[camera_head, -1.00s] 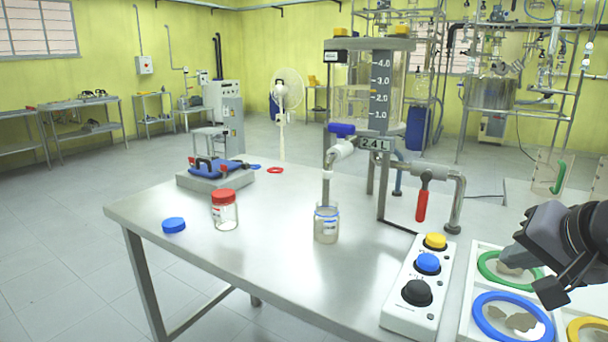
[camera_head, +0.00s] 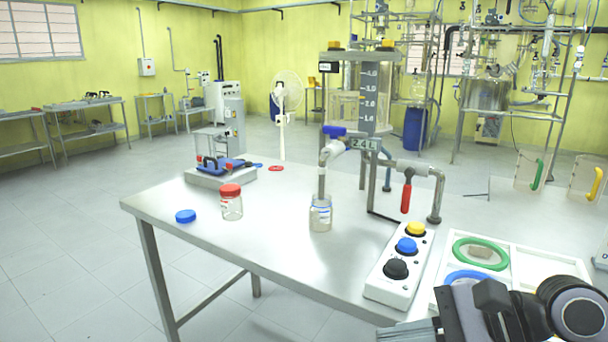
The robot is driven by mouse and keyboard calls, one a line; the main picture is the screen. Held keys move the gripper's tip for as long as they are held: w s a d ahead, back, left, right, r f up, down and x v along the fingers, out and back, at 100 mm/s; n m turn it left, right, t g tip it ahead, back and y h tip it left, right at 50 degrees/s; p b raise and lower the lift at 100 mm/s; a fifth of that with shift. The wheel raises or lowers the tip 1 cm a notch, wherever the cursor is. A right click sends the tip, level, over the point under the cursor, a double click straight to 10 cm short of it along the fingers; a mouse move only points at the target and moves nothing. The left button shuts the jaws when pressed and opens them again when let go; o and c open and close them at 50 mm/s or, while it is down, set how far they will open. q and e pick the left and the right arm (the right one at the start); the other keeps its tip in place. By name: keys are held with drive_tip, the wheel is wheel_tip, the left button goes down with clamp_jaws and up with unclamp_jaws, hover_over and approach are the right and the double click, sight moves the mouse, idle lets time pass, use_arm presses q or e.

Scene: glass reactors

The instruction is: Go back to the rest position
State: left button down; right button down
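My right gripper (camera_head: 452,318) is at the lower right of the head view, over the near edge of the white tray (camera_head: 522,262). Its fingers are partly cut off by the frame, and nothing shows held in it. My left gripper is not in view. A glass jar with a red lid (camera_head: 231,203) stands upright on the steel table (camera_head: 270,248). An open glass jar (camera_head: 321,214) stands under the reactor's outlet pipe (camera_head: 323,180). A blue lid (camera_head: 186,216) lies flat at the table's left.
A control box (camera_head: 400,268) with yellow, blue and black buttons sits right of the open jar. The reactor (camera_head: 364,95) and its red-handled valve (camera_head: 407,192) rise behind. Floor left of the table is clear.

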drive_tip(key=s+a+r+m+y+p, duration=0.1)
drive_tip(key=a+r+m+y, duration=0.15)
drive_tip(key=m+y, duration=0.3)
drive_tip(key=d+f+n+t+h+p, duration=0.1)
drive_tip(key=d+f+n+t+h, duration=0.3)
drive_tip(key=n, duration=0.7)
drive_tip(key=w+d+f+n+t+h+p, duration=0.15)
drive_tip(key=f+n+t+h, duration=0.35)
drive_tip(key=n, duration=0.5)
drive_tip(key=s+d+f+n+t+h+p, duration=0.15)
drive_tip(key=d+f+n+t+h, duration=0.35)
drive_tip(key=n, duration=0.6)
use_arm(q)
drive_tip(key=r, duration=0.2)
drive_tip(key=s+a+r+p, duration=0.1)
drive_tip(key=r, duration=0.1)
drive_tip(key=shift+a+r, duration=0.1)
use_arm(e)
drive_tip(key=s+f+m+g, duration=0.3)
drive_tip(key=s+f+m, duration=0.2)
drive_tip(key=f, duration=0.2)
drive_tip(key=s+f+m+g+h, duration=0.1)
drive_tip(key=s+f+m+g, duration=0.3)
drive_tip(key=f, duration=0.3)
drive_tip(key=shift+s+f+m, duration=0.4)
drive_tip(key=shift+s+m, duration=0.25)
drive_tip(key=shift+m, duration=0.2)
